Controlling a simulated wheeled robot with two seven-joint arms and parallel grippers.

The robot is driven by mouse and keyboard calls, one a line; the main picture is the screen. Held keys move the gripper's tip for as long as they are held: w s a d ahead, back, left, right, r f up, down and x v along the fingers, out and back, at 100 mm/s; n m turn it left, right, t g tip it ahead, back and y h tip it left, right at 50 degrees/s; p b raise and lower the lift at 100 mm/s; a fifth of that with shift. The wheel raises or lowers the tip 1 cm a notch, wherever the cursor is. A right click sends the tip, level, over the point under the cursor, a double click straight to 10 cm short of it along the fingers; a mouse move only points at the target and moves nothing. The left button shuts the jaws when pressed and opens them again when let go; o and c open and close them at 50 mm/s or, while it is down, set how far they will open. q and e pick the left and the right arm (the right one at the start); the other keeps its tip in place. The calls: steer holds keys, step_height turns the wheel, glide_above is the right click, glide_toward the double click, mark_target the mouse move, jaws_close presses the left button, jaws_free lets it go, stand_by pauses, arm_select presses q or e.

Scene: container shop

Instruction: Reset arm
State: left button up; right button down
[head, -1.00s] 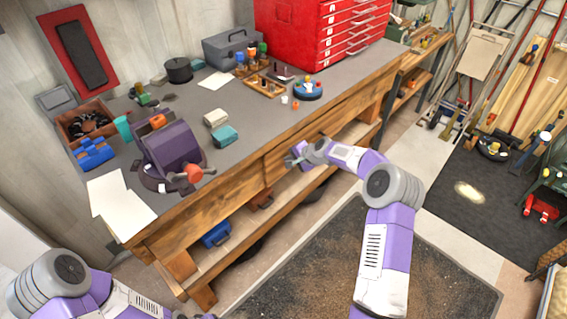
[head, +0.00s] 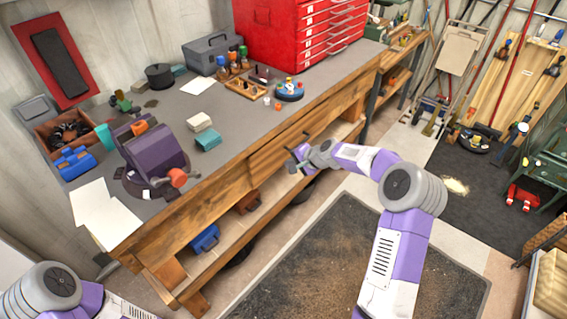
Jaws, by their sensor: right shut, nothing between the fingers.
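My right arm, purple and grey, reaches in from the lower right. Its small grey gripper (head: 294,163) is at the front of the wooden workbench (head: 230,180), below the worktop edge. The fingers are shut with nothing between them. The gripper is small in the picture, and I cannot tell whether it touches the bench front. My left arm shows only in part at the lower left corner, and its gripper is out of view.
A blue case (head: 205,238) lies on the lower shelf. The dark floor mat (head: 310,270) is clear.

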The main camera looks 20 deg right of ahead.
steer(key=v, duration=0.5)
steer(key=s+a+f+n+g, duration=0.2)
steer(key=s+a+f, duration=0.4)
steer(key=a+f, duration=0.25)
steer(key=s+a+f+n+g, duration=0.3)
steer(key=s+a+f, duration=0.35)
steer(key=f, duration=0.35)
steer(key=s+a+f+n+g, duration=0.1)
steer(key=s+a+f+n, duration=0.1)
steer(key=s, duration=0.8)
steer(key=s+a+f+n+g+p, duration=0.1)
steer(key=s+a+f, duration=0.4)
steer(key=s, duration=0.5)
steer(key=shift+a+n+g, duration=0.5)
steer(key=shift+a+n, duration=0.45)
steer(key=shift+n, duration=0.15)
